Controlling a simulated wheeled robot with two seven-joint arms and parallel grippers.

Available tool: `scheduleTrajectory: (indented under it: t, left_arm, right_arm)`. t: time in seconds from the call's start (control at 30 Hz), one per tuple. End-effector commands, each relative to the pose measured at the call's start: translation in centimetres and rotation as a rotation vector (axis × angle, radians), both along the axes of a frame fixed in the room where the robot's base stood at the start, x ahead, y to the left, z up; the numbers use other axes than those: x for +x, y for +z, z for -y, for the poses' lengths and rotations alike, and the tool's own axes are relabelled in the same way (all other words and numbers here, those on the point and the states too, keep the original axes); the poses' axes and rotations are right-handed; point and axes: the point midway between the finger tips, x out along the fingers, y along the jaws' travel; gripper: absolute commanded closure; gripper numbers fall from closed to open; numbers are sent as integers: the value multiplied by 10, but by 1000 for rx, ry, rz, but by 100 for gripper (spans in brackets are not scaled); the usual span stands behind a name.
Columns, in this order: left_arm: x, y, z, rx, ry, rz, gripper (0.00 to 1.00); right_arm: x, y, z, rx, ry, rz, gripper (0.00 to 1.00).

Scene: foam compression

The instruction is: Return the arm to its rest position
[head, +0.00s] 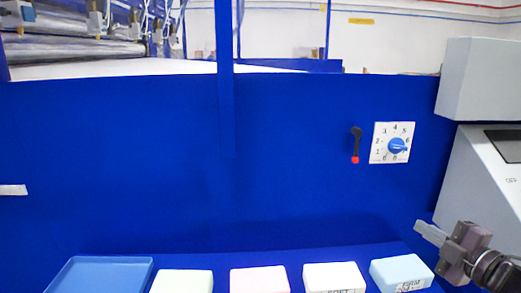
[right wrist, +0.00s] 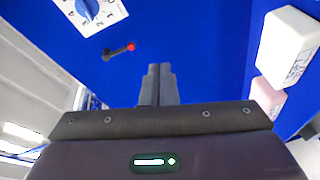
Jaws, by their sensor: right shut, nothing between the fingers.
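My right gripper (head: 431,233) is at the lower right of the head view, above and to the right of the light blue foam block. In the right wrist view its two fingers (right wrist: 158,84) are pressed together with nothing between them. It touches none of the blocks. My left gripper is in neither view.
Foam blocks stand in a row: pale green (head: 182,281), pink (head: 259,280), white (head: 334,277) and light blue (head: 401,272). A blue tray (head: 100,274) lies at the left. A dial (head: 397,146), a black lever (head: 356,145) and a grey machine (head: 480,180) are at the right.

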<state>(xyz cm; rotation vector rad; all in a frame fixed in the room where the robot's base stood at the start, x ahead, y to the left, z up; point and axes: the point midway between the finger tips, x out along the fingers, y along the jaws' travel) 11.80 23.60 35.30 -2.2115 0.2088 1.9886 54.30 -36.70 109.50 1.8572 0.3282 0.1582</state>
Motion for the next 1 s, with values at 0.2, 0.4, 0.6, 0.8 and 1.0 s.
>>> scheduleTrajectory:
  t: [0.2,0.4,0.6,0.8,1.0]
  left_arm:
    - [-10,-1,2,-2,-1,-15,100]
    - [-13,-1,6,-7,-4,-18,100]
    - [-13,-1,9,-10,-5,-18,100]
    - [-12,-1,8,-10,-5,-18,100]
    - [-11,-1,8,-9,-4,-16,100]
  right_arm:
    - [-9,-81,-16,162,-208,-190,100]
    - [-60,-181,-57,406,-508,-520,100]
    - [-123,-234,-102,583,-725,-818,100]
    - [-177,-256,-142,696,-859,-1054,100]
    - [-222,-263,-178,774,-950,-1264,100]
